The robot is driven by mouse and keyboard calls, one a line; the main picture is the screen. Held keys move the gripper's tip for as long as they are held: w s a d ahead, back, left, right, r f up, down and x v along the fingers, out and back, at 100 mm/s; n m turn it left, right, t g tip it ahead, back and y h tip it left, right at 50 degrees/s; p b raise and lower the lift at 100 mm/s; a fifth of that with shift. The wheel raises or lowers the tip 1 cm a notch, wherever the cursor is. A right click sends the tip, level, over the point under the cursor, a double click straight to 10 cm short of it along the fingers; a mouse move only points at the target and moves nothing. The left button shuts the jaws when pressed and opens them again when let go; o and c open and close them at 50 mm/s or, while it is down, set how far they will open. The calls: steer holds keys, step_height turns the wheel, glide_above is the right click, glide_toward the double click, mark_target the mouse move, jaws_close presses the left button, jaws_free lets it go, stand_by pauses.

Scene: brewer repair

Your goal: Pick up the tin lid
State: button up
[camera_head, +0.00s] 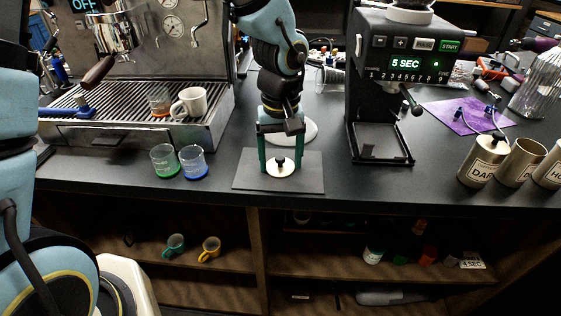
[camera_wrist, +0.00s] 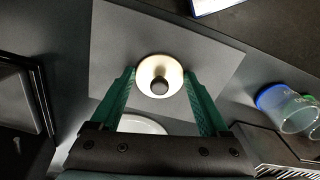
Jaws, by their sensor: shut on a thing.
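The tin lid (camera_head: 280,169) is a round, pale metal disc with a black knob. It is at the dark square mat (camera_head: 247,182) on the counter; I cannot tell whether it rests on the mat or is slightly raised. In the wrist view the lid (camera_wrist: 147,87) lies between the green fingertips, knob facing the camera. My gripper (camera_head: 280,160) points down, with its two green fingers at opposite sides of the lid's rim. In the wrist view my gripper (camera_wrist: 160,72) is shut on the lid.
Two glasses, green-based (camera_head: 163,161) and blue-based (camera_head: 194,163), stand left of the mat. The espresso machine (camera_head: 215,115) is behind them. The grinder (camera_head: 385,100) stands right. Labelled tins stand far right: a lidded one (camera_head: 481,165) and an open one (camera_head: 521,165) beside it.

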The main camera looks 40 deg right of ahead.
mark_target(281, 160)
step_height(281, 160, up, 18)
steer(key=b, duration=0.2)
steer(key=shift+b, duration=0.35)
